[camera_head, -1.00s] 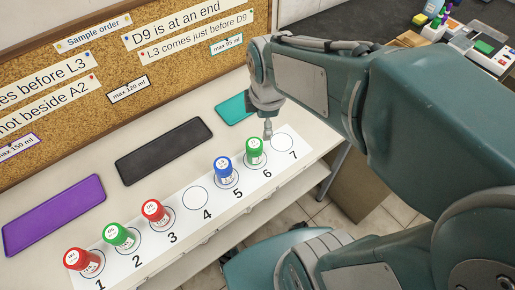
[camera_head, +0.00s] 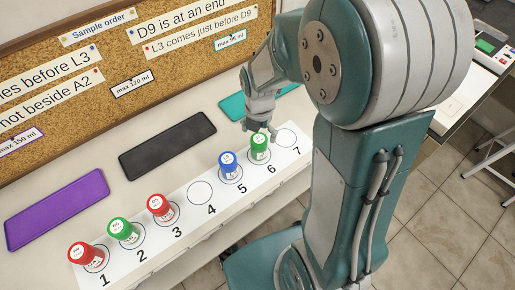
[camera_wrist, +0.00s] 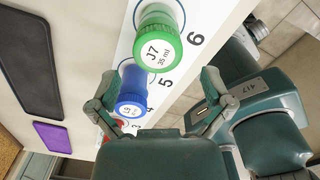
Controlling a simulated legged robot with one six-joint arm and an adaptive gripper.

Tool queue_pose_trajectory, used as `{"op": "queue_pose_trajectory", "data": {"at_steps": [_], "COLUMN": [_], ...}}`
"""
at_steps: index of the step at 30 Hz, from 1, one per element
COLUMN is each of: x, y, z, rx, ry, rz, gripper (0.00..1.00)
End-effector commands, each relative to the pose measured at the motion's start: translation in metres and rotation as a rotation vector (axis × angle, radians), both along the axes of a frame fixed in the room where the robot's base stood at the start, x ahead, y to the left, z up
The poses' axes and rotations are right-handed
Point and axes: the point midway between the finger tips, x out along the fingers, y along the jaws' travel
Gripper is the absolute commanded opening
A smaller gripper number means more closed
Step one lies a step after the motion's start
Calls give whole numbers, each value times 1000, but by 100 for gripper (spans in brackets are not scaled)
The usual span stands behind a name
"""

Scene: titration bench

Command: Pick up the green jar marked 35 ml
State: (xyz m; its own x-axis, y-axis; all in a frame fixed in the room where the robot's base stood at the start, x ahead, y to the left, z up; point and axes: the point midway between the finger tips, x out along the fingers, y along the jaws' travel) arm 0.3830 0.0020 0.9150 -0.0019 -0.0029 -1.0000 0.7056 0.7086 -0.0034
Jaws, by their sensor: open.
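The green jar (camera_head: 259,148) stands upright on circle 6 of the numbered white strip (camera_head: 220,206). In the wrist view its green lid (camera_wrist: 157,49) is marked J7, 35 ml. My gripper (camera_head: 262,130) is open at the jar's far side, close to its lid; I cannot tell whether it touches. In the wrist view the open fingers (camera_wrist: 159,76) spread to either side below the lid, with nothing held between them.
A blue jar (camera_head: 229,165) stands close by on circle 5. Red (camera_head: 159,209), green (camera_head: 122,233) and red (camera_head: 85,255) jars stand on 3, 2 and 1. Circles 4 and 7 are empty. Purple (camera_head: 57,211), black (camera_head: 168,145) and teal (camera_head: 236,108) trays lie behind.

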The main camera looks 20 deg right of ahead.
Motion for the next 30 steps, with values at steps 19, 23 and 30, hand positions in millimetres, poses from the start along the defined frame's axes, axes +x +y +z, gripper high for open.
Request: {"op": "queue_pose_trajectory", "data": {"at_steps": [19, 23, 30], "x": [4, 4, 4], "y": [3, 3, 3], "z": [-54, -53, -53], "rx": [0, 1, 0], "ry": [-1, -1, 0], "rz": [-1, -1, -2], "gripper": [100, 64, 22]}}
